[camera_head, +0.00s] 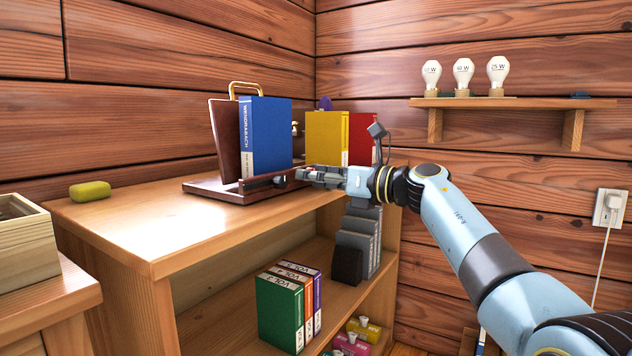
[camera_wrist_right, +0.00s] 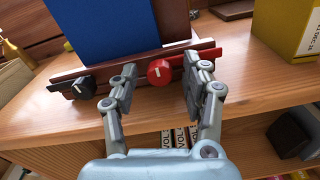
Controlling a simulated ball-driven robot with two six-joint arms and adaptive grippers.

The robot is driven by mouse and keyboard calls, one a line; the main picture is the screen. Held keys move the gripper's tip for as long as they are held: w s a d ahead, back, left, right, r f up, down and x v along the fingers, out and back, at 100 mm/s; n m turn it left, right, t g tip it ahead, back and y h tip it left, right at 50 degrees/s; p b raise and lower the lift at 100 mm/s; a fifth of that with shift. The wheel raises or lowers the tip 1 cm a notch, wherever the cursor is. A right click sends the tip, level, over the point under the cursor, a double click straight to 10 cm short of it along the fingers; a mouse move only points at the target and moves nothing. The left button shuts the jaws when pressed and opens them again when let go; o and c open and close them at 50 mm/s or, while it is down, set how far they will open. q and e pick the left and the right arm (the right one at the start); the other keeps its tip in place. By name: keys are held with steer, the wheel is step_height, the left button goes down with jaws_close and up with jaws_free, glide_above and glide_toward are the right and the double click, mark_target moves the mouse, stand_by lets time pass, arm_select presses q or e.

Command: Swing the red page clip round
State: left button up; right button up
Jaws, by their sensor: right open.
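The red page clip (camera_wrist_right: 159,74) sits on the front ledge of the dark wooden book stand (camera_head: 215,190). It has a round knob with a pale mark, and a red bar reaches out to the right behind my finger. A black page clip (camera_wrist_right: 78,87) is on the same ledge to the left. The blue book (camera_head: 265,138) stands upright on the stand. My right gripper (camera_wrist_right: 159,63) is open, one finger on each side of the red knob; I cannot tell whether they touch it. In the head view my right gripper (camera_head: 306,174) hides the red clip.
The stand is on a wooden shelf top (camera_head: 150,227). A yellow book (camera_head: 326,135) and a red book (camera_head: 361,140) stand behind my gripper. A yellow-green oblong item (camera_head: 90,191) lies at the left. The shelf top between it and the stand is clear.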

arm_select(q)
steer(key=shift+r, duration=0.1)
arm_select(e)
steer(key=shift+c, duration=0.2)
jaws_close()
stand_by(0.4)
